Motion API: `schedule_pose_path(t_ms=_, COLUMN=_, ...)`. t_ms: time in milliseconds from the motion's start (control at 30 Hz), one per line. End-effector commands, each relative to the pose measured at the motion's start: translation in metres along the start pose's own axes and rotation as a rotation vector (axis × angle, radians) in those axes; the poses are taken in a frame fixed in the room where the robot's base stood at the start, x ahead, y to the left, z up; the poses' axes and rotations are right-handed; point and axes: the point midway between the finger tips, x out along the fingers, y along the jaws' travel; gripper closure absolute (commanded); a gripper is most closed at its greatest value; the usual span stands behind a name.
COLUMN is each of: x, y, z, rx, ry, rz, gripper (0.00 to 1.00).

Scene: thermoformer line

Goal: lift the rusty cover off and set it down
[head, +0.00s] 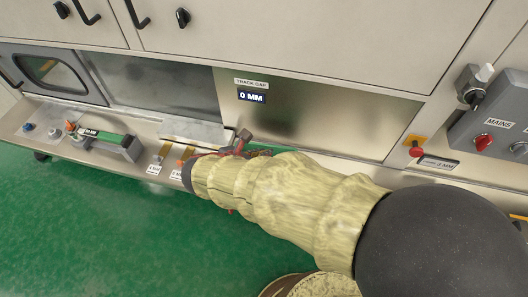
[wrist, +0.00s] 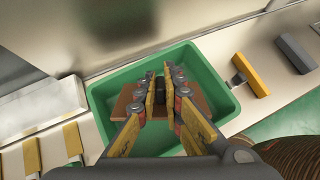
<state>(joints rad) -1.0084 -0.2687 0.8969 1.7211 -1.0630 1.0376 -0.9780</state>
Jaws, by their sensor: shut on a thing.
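The rusty cover (wrist: 122,103) is a flat brown plate with a dark knob (wrist: 162,95) at its middle, in the wrist view. It shows inside the outline of a green tray (wrist: 102,92). I cannot tell whether it rests on the tray floor or is held a little above it. My gripper (wrist: 160,82) is shut on the knob, with a yellow-padded finger on either side. The fingers hide part of the plate. In the head view my sleeved arm hides the cover and most of the gripper; a strip of green tray (head: 263,149) shows behind it.
A yellow-handled tool (wrist: 251,75) and a grey block (wrist: 295,54) lie right of the tray. Yellow strips (wrist: 72,140) and a metal piece (wrist: 45,108) lie left. A steel panel reading "0 MM" (head: 252,97) stands behind the narrow ledge. Green floor (head: 120,225) lies in front.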

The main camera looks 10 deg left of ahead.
Motion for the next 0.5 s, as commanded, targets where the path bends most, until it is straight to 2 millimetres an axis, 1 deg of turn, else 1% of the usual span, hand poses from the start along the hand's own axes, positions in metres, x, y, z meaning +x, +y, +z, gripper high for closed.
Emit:
schedule_pose_path(t_ms=33, x=0.005, y=0.000, z=-0.005, rx=0.000, ry=0.000, rz=0.000, gripper=1.00)
schedule_pose_path(t_ms=500, x=0.032, y=0.001, z=-0.037, rx=0.000, ry=-0.001, rz=0.000, gripper=1.00)
